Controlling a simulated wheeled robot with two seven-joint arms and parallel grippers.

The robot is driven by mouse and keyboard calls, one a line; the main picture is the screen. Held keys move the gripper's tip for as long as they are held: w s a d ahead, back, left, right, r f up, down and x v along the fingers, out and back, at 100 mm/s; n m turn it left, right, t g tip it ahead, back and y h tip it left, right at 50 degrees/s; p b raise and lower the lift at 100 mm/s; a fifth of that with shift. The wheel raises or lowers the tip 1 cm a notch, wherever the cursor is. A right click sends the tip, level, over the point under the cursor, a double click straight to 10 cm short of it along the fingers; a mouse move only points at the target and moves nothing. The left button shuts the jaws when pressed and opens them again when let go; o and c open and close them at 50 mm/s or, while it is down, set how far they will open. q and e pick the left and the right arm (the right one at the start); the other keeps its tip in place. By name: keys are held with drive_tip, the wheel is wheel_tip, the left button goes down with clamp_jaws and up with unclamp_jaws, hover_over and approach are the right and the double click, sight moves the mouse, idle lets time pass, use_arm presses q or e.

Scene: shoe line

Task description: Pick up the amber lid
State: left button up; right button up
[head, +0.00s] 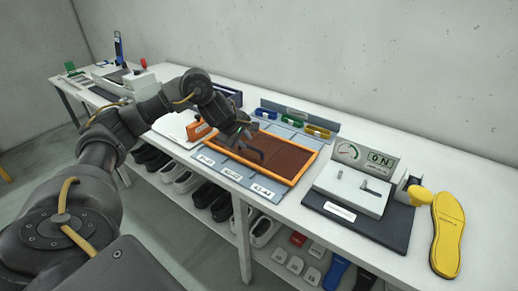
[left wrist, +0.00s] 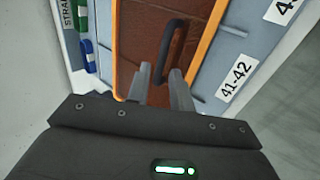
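The amber lid (head: 292,158) is a brown panel with an orange rim, lying flat on the table among grey size-labelled strips. It fills the middle of the left wrist view (left wrist: 143,38), where a dark bar handle (left wrist: 176,42) stands on it. My left gripper (head: 257,147) is over the left part of the lid in the head view. In the left wrist view its two grey fingers (left wrist: 161,72) are apart, with the near end of the handle between or just beyond their tips. I cannot tell whether they touch it. My right gripper is not in view.
Green, yellow and blue pieces (head: 291,122) sit in a rack behind the lid. A gauge device (head: 347,190) stands right of it, with a yellow sole (head: 447,235) beyond. An orange block (head: 198,131) is to the left. Shoes fill the shelf below.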

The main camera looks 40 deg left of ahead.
sight(249, 147)
use_arm(q)
drive_tip(key=p+x, duration=0.1)
drive_tip(key=x, duration=0.4)
drive_tip(key=shift+s+a+f, duration=0.15)
clamp_jaws()
idle(1.2)
